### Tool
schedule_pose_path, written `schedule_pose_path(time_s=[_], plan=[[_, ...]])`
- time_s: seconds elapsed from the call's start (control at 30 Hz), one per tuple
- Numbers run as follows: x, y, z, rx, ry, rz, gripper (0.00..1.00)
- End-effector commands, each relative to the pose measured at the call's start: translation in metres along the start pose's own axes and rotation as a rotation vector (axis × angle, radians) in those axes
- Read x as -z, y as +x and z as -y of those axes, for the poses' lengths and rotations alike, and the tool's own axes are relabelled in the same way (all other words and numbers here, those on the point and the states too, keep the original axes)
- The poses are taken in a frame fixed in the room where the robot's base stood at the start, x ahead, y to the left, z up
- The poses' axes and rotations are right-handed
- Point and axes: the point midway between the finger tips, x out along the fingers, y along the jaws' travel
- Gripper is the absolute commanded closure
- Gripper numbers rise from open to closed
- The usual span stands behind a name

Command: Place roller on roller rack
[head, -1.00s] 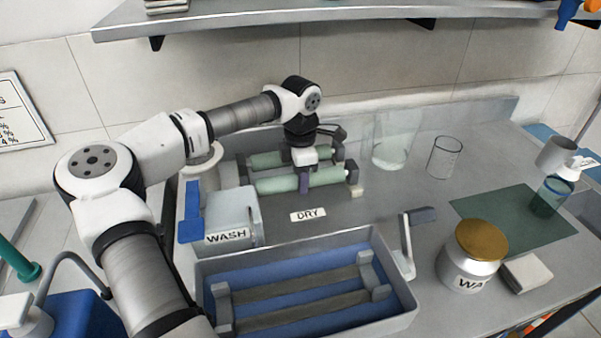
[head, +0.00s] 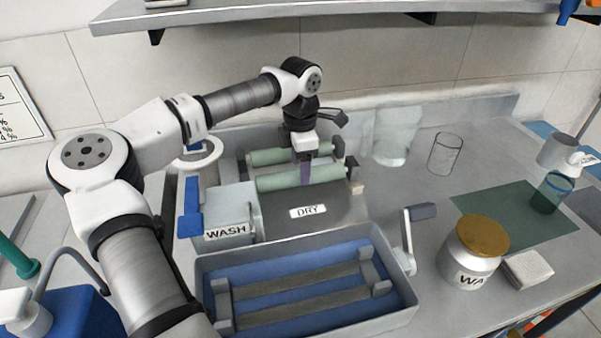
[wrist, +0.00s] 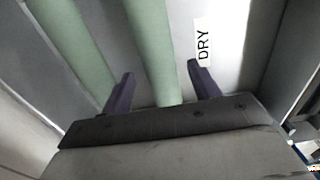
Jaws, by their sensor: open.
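Two pale green rollers lie side by side at the back of the counter, the front roller (head: 325,174) and the rear roller (head: 268,157), between the dark end supports of a rack (head: 352,168) behind the DRY label. My gripper (head: 305,174) is above the front roller, pointing down. In the wrist view its two dark fingers (wrist: 162,88) stand apart, one on each side of the front roller (wrist: 150,45). The rear roller (wrist: 62,40) lies outside the fingers, to the left. Whether a finger touches the front roller cannot be told.
A grey tray with a blue inside and two bars (head: 405,300) stands in front, with a crank handle (head: 407,235) at its right. The WASH box (head: 228,212) is left. A glass beaker (head: 445,153) and a gold-lidded jar (head: 473,258) stand right. A shelf (head: 330,14) hangs above.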

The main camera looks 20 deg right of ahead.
Motion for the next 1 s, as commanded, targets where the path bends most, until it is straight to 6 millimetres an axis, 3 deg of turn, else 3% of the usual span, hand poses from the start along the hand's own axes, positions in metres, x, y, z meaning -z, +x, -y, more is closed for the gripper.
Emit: schedule_pose_path(time_s=[0.2, 0.33, 1.0], plan=[[0.0, -0.035, -0.001, -0.002, 0.0, 0.0, 0.39], [0.0, -0.046, -0.001, -0.001, 0.0, 0.0, 0.39], [-0.006, -0.049, 0.003, 0.006, 0.008, 0.025, 0.39]])
